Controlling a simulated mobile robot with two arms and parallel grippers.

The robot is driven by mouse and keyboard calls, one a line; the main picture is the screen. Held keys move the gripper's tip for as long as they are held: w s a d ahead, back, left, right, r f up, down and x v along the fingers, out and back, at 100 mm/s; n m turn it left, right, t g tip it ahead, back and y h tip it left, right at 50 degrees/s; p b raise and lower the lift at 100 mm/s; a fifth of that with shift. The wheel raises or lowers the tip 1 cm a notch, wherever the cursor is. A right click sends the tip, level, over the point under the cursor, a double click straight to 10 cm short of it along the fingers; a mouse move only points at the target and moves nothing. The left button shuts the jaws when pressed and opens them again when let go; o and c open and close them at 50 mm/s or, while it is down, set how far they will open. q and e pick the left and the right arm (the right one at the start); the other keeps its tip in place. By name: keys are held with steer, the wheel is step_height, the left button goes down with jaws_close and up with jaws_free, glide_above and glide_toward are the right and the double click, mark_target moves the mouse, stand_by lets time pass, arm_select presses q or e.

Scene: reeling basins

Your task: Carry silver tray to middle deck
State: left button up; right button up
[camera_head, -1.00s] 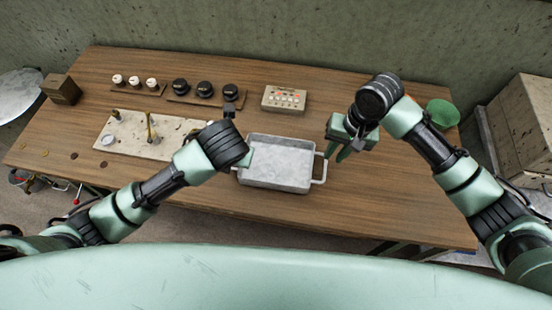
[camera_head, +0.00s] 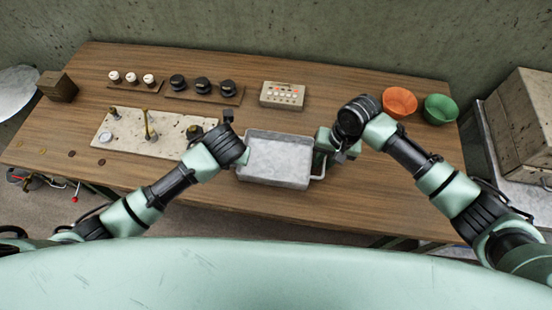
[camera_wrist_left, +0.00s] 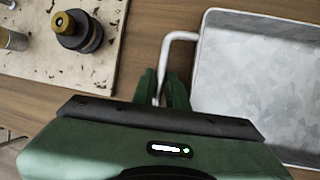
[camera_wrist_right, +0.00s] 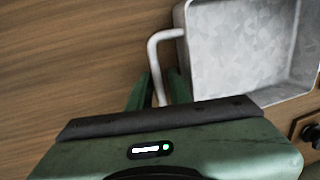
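The silver tray (camera_head: 275,160) is a shallow grey rectangular pan with a handle at each short end. It rests on the wooden table near its front edge. My left gripper (camera_wrist_left: 161,88) is at the left handle, with one finger on each side of the bar, shut on it. My right gripper (camera_wrist_right: 159,88) is likewise shut on the right handle (camera_wrist_right: 153,50). In the head view my wrists hide most of both grips; the right gripper (camera_head: 323,150) shows beside the tray. The tray looks empty. I cannot make out a middle deck.
A control box (camera_head: 283,95) stands behind the tray. A pale board with fittings (camera_head: 150,134) lies to the left. Orange (camera_head: 399,102) and green (camera_head: 440,109) bowls stand at the back right. Boxes (camera_head: 525,125) stand off the table's right end. The table's front right is clear.

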jaws_close()
steer(key=shift+r, duration=0.1)
stand_by(1.4)
